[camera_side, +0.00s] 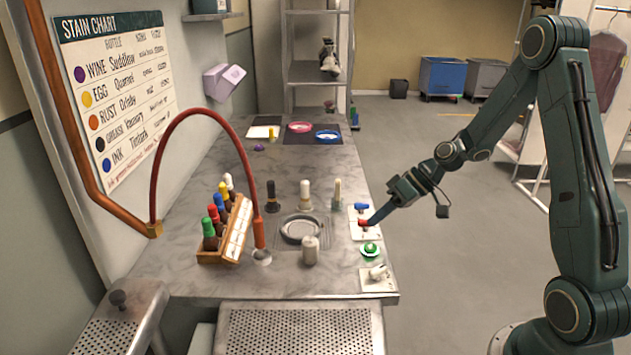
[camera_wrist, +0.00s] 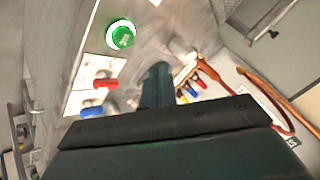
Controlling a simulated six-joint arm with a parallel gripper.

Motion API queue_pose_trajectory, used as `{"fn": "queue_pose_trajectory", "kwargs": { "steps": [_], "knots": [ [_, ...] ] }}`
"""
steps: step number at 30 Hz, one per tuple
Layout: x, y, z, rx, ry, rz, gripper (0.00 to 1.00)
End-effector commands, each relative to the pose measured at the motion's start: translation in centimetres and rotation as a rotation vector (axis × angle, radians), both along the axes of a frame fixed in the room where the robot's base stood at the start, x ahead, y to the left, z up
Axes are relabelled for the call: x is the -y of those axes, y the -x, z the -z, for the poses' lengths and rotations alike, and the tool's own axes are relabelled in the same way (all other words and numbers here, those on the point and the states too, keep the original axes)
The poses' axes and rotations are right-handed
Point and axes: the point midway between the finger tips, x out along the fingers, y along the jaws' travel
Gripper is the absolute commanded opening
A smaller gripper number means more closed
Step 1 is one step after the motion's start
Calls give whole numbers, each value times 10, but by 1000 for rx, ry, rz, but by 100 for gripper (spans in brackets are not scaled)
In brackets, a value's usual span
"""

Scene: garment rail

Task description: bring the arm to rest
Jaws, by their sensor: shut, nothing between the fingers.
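My dark green gripper (camera_side: 374,219) reaches in from the right over the right edge of the steel worktop (camera_side: 330,265). Its fingers are shut with nothing between them. In the side view its tip overlaps a small red handle (camera_side: 363,223) on a white plate. In the wrist view the shut fingers (camera_wrist: 158,72) point away to the right of the red handle (camera_wrist: 106,83), with a gap in the picture. I cannot tell the true distance. My arm is raised and bent, not folded in.
A blue handle (camera_side: 361,207) and a green button (camera_side: 370,248) sit near the red handle. Upright bottles (camera_side: 305,194), a wooden rack (camera_side: 237,235) of coloured bottles and a red hose (camera_side: 157,160) stand farther left. Open floor (camera_side: 450,270) lies right of the worktop.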

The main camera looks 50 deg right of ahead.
Motion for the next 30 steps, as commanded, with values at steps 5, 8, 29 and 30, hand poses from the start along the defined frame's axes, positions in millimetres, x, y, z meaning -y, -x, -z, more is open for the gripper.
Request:
{"fn": "queue_pose_trajectory", "kwargs": {
  "steps": [5,8,29,30],
  "knots": [
    [-11,4,-14,-18,48,-22,0],
    [-20,10,-26,-35,90,-35,0],
    [-79,86,-119,-111,408,-14,0],
    [-81,91,-123,-110,422,-8,0]
  ]
}}
